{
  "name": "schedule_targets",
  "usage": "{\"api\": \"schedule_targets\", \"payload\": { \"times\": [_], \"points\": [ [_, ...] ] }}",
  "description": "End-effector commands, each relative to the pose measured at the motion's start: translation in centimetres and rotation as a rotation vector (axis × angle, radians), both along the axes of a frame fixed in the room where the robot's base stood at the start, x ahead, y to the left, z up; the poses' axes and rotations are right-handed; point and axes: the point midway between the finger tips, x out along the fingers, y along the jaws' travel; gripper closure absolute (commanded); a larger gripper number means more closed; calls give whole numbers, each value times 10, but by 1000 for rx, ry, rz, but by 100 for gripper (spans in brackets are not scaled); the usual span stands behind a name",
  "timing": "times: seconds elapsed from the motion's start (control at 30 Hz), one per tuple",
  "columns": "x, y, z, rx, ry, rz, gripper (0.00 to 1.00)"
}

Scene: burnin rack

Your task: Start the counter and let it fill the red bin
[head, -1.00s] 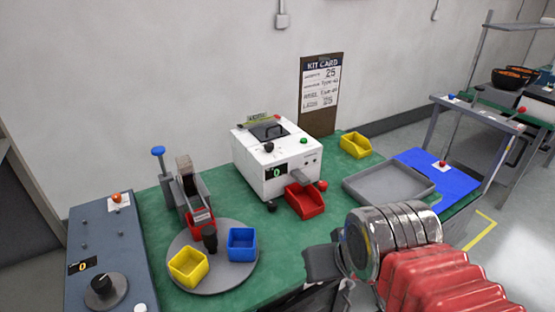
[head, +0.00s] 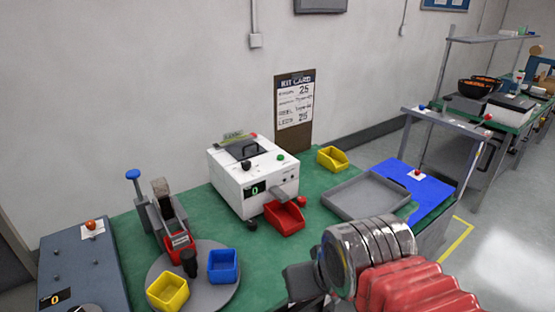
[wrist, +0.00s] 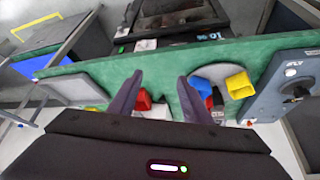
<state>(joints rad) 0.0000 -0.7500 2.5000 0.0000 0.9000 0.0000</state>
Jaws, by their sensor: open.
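The counter (head: 232,187) is a white box on the green bench, with a green "0" on its display (head: 254,189) and a green button (head: 281,157) on top. A red bin (head: 284,219) stands at its front right, by a red-knobbed part (head: 302,200); the bin's inside looks empty. In the wrist view the red bin (wrist: 143,100) shows between my fingers, and the counter is mostly hidden. My gripper (wrist: 160,77) is open and empty, its two dark fingers apart. In the head view it is low, at the bench's near side, apart from the bin.
A grey tray (head: 338,207) and a blue mat (head: 437,190) lie right of the counter. A yellow bin (head: 332,158) is behind. A turntable (head: 222,293) carries a yellow bin (head: 168,292) and a blue bin (head: 223,266) at left, by a grey panel (head: 75,262).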

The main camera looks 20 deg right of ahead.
Motion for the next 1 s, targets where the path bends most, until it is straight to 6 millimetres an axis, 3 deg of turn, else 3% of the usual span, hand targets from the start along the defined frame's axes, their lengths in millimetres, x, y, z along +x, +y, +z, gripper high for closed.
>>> {"api": "schedule_targets", "payload": {
  "times": [0.43,1.0],
  "points": [
    [0,0,0,0,0,0,56],
    [0,0,0,0,0,0,96]
  ]
}}
